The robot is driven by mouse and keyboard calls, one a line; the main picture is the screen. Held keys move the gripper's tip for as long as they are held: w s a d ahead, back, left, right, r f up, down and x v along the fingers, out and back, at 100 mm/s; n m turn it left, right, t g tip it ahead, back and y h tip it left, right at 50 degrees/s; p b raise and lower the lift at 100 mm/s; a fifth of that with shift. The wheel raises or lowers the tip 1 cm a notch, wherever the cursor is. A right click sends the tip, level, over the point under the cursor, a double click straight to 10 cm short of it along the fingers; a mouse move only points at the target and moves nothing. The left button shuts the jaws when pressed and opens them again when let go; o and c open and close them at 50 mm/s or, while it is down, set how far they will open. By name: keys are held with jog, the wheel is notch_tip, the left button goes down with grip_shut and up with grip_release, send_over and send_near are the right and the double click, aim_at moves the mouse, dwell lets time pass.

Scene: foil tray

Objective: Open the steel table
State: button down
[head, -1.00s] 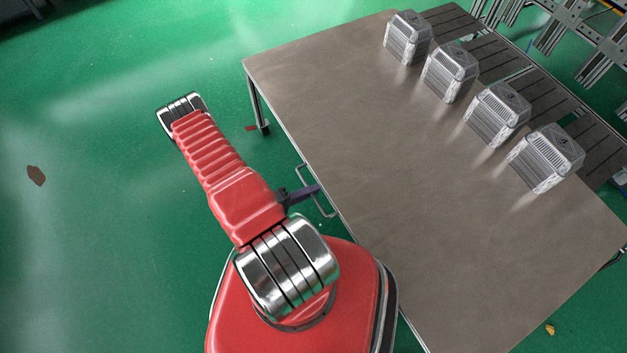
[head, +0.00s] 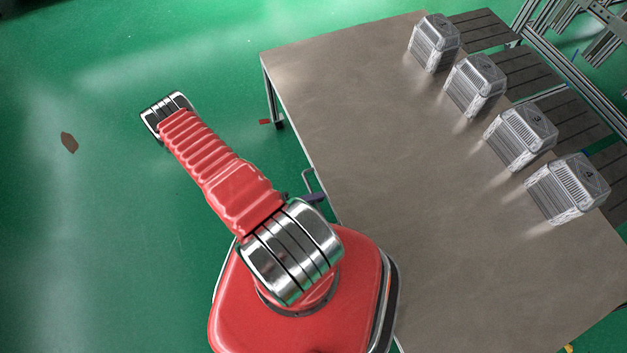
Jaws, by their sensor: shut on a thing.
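The steel table (head: 400,150) has a brown-grey top and stands right of my arm in the head view. A thin bent metal handle (head: 308,178) stands out from its left side, close under the top's edge. My gripper (head: 315,197), dark purple, is at this handle and shut on it. My red arm and its silver joint hide most of the gripper and the lower part of the handle. I cannot see the table's front below the top, so I cannot tell whether a drawer stands out.
Several silver ribbed blocks (head: 472,84) stand in a row along the table's far right side. Dark slatted panels (head: 487,29) and metal framing (head: 540,58) lie beyond them. The green floor to the left is clear except for a brown spot (head: 69,142).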

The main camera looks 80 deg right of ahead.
jog(key=shift+w+f, duration=0.1)
jog(key=shift+f, duration=0.1)
jog(key=c, duration=2.1)
grip_release()
jog(key=shift+r, duration=0.1)
jog(key=shift+w, duration=0.1)
jog(key=v, duration=1.4)
jog(key=shift+o, duration=0.3)
